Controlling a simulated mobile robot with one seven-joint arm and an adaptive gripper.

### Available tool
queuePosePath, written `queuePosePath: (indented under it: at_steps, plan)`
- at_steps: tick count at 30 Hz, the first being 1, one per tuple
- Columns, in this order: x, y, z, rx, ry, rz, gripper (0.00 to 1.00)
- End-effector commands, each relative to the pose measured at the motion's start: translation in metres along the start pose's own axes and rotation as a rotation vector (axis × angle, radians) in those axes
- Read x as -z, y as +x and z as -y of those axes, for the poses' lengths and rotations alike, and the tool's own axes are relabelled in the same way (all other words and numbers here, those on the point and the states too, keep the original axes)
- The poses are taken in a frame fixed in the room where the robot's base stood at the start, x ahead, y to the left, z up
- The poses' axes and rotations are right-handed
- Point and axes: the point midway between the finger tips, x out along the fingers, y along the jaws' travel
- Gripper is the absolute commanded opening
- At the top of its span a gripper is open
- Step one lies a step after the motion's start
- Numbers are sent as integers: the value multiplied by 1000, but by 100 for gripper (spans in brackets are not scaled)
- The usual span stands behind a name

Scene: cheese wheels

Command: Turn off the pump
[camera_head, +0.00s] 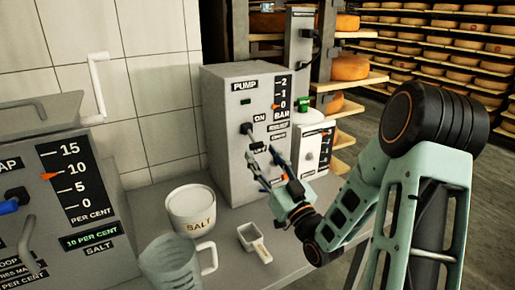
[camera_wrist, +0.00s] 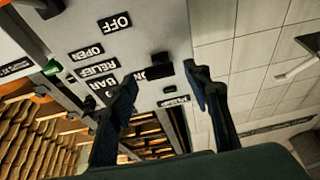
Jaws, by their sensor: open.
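The pump (camera_head: 229,153) is a grey upright box on the bench, labelled PUMP, with a gauge reading in BAR whose orange pointer is near 0. A black switch knob (camera_head: 246,128) sits beside the ON label, with the OFF label lower down. In the wrist view, which is upside down, the dark switch (camera_wrist: 160,64) partly covers the ON label and appears between my fingertips. My gripper (camera_head: 268,164) is open and empty in front of the pump face, near the OFF label. Whether a finger touches the switch or panel cannot be told.
A white SALT tub (camera_head: 192,209), a clear jug (camera_head: 170,265) and a small scoop (camera_head: 252,240) stand on the bench in front of the pump. A grey machine (camera_head: 75,190) stands left; cheese shelves (camera_head: 440,50) are behind.

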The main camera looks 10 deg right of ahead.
Motion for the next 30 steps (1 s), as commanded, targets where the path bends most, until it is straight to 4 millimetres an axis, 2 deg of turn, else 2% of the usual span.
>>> queuePosePath:
  at_steps: [1, 6, 12, 25, 30]
  plan:
    - [-1, -13, -1, -3, 2, 4, 45]
    - [-1, -47, 0, -3, 3, 4, 45]
    - [0, -72, 0, -1, 1, 1, 45]
    - [0, -76, 0, 0, 1, 3, 45]
    - [-17, -68, -3, 16, 26, 97, 45]
